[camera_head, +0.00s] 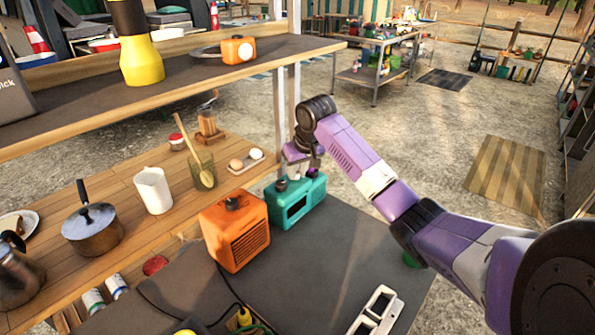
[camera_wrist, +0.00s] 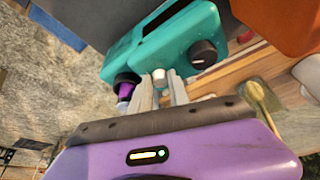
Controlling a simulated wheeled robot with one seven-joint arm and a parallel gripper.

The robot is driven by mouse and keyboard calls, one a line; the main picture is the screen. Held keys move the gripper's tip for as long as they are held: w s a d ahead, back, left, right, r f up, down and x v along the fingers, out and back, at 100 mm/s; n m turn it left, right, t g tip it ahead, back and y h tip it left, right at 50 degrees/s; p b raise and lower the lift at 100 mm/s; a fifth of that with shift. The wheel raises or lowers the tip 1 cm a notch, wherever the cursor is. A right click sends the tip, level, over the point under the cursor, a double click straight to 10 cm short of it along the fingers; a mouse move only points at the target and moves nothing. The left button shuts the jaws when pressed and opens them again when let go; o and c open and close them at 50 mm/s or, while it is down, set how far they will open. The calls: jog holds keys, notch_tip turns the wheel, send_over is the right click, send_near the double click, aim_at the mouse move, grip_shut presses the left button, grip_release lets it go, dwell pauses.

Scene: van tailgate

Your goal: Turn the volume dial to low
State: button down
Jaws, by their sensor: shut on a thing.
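A teal radio-like box (camera_head: 316,197) stands on the dark worktop, right of an orange one. In the wrist view the teal box (camera_wrist: 170,48) carries a small pale grey knob (camera_wrist: 159,75), a black dial with a light mark (camera_wrist: 203,53) and a black-and-purple knob (camera_wrist: 125,86). My gripper (camera_wrist: 160,86) has its two fingers on either side of the pale knob and is shut on it. In the head view my gripper (camera_head: 297,172) is over the top of the teal box. No volume label is readable, and the fingers partly hide the pale knob.
The orange box (camera_head: 236,232) stands close at the left. A wooden shelf holds a pot (camera_head: 92,228), a white jug (camera_head: 153,190) and a glass with a spoon (camera_head: 202,172). An upper shelf (camera_head: 190,68) and its post are near my arm.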

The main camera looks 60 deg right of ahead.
jog(key=shift+r+p, duration=0.15)
jog(key=shift+p, duration=0.4)
jog(key=p, duration=0.1)
jog(key=m+p, duration=0.1)
jog(key=p, duration=0.1)
jog(key=shift+w+a+r+m, duration=0.1)
jog(key=shift+a+r+m, duration=0.1)
jog(key=shift+m, duration=0.1)
jog(key=m+g+h+p, duration=0.1)
jog(key=m+p, duration=0.1)
jog(key=p, duration=0.1)
jog(key=shift+w+f+p, duration=0.1)
jog(key=shift+p, duration=0.2)
jog(key=m+p, duration=0.1)
jog(key=m, duration=0.1)
jog(key=m+g+p, duration=0.1)
jog(key=m, duration=0.1)
jog(key=shift+w+f+m+g+h, duration=0.2)
jog(key=shift+m+g+h, duration=0.1)
jog(key=shift+m+h, duration=0.1)
jog(key=shift+m+g, duration=0.7)
jog(key=shift+m, duration=1)
jog(key=shift+d, duration=0.1)
jog(key=c, duration=1.2)
grip_release()
jog(key=shift+c, duration=0.2)
